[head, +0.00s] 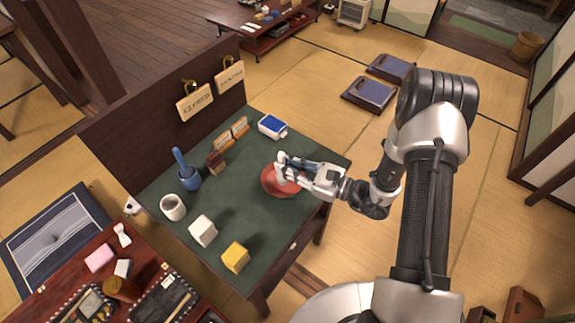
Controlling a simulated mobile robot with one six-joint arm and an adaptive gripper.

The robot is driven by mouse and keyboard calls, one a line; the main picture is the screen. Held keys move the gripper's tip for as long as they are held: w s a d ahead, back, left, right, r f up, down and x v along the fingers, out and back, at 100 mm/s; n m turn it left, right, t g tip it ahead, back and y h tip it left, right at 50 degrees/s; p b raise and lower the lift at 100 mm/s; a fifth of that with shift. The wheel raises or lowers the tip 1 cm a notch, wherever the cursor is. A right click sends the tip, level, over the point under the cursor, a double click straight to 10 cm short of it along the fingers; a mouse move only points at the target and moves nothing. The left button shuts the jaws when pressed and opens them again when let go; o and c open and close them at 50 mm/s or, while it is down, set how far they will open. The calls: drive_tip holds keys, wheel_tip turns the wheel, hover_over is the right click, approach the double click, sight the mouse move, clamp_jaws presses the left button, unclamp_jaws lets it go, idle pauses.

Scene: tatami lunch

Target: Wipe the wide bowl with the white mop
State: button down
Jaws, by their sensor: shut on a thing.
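The wide bowl (269,189) is reddish and shallow. It sits on the green table top near the table's right side. My gripper (290,172) reaches in from the right, over the bowl, and hides part of its inside. It is shut on a small pale thing at the fingertips, which looks like the white mop (281,160). The mop is low over the bowl; I cannot tell whether it touches the bowl's inside.
Left of the bowl are a blue holder (188,179), a white mug (173,207), a white block (203,231) and a yellow block (235,258). A blue-topped container (271,126) and small wooden stands (231,134) are behind. A dark panel (150,130) borders the far side.

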drive_tip(key=shift+f, duration=0.4)
drive_tip(key=shift+b, duration=0.3)
drive_tip(key=n+g, duration=0.3)
drive_tip(key=g, duration=0.2)
drive_tip(key=n+g+y, duration=0.1)
drive_tip(key=n+g, duration=0.3)
drive_tip(key=g, duration=0.1)
drive_tip(key=shift+a+y+b, duration=0.1)
drive_tip(key=shift+y+b, duration=0.2)
drive_tip(key=shift+b, duration=0.05)
drive_tip(key=shift+s+d+r+m+t+h+p, duration=0.15)
drive_tip(key=shift+m+t+h+p, duration=1.2)
drive_tip(key=shift+m+t, duration=1.3)
drive_tip(key=shift+w+d+f+m+t+h+p, duration=0.1)
drive_tip(key=shift+m+t+h+p, duration=1.3)
drive_tip(key=shift+t, duration=1.9)
drive_tip(key=shift+s+d+r+m+t+h+p, duration=0.15)
drive_tip(key=shift+m+t+h+p, duration=0.65)
drive_tip(key=shift+m+t+h, duration=1.55)
